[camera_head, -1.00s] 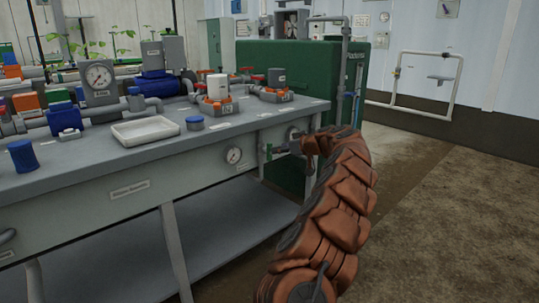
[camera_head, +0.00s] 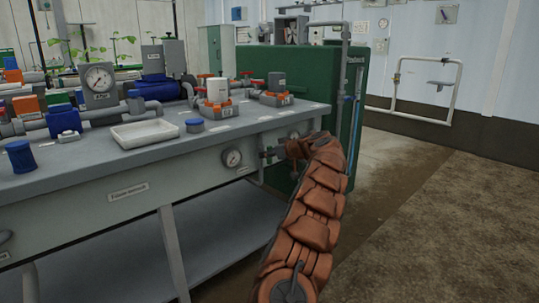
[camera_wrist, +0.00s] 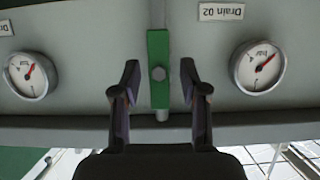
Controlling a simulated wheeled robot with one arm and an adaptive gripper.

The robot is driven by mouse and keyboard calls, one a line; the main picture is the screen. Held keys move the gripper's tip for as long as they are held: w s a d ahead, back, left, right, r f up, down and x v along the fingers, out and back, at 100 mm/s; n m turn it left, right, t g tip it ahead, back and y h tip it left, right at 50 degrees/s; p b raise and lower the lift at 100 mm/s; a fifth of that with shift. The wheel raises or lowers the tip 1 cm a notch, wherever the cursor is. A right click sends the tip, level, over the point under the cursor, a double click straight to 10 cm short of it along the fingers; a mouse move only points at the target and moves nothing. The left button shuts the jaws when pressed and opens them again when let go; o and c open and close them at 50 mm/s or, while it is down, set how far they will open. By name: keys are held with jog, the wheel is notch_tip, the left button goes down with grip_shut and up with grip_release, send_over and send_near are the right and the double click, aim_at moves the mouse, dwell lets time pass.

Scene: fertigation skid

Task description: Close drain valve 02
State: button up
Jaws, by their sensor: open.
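The drain valve's green lever handle (camera_wrist: 158,62) stands upright in the wrist view, in line with the grey pipe behind it. A bolt sits at its middle. The label "Drain 02" (camera_wrist: 221,11) is on the panel to its upper right. My gripper (camera_wrist: 158,82) is open, with one finger on each side of the lever's lower half and a visible gap on both sides. In the head view my gripper (camera_head: 272,154) is at the bench's front panel near its right end, and the lever is mostly hidden there.
A pressure gauge (camera_wrist: 257,67) is right of the lever, and another gauge (camera_wrist: 30,75) is left of it. The grey bench (camera_head: 150,165) carries pumps, valves and a white tray (camera_head: 143,134). A green cabinet (camera_head: 300,80) stands behind the bench end. Floor at right is clear.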

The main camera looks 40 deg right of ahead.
grip_shut()
dwell(0.3)
jog(key=shift+r+p, duration=0.1)
jog(key=shift+p, duration=0.45)
jog(key=shift+d+r+m+y+p, duration=0.2)
jog(key=shift+m+y+p, duration=0.1)
jog(key=shift+m+p, duration=0.45)
jog(key=m+y+p, duration=0.1)
jog(key=p, duration=0.1)
jog(key=m+y+p, duration=0.1)
jog(key=p, duration=0.2)
jog(key=shift+s+d+m+p, duration=0.1)
jog(key=shift+d+m+p, duration=0.15)
jog(key=shift+p, duration=0.05)
jog(key=shift+d+f+m+t+y+p, duration=0.1)
jog(key=shift+f+m+t+y+p, duration=0.15)
jog(key=shift+m+t+y+p, duration=0.75)
jog(key=shift+f+m+t+y+p, duration=0.1)
jog(key=shift+f+m+y+p, duration=0.2)
jog(key=shift+m+p, duration=1.45)
jog(key=shift+d+f+m+t+y+p, duration=0.15)
jog(key=shift+m+t+y+p, duration=0.45)
jog(key=shift+m, duration=1.45)
jog(key=shift+a, duration=0.1)
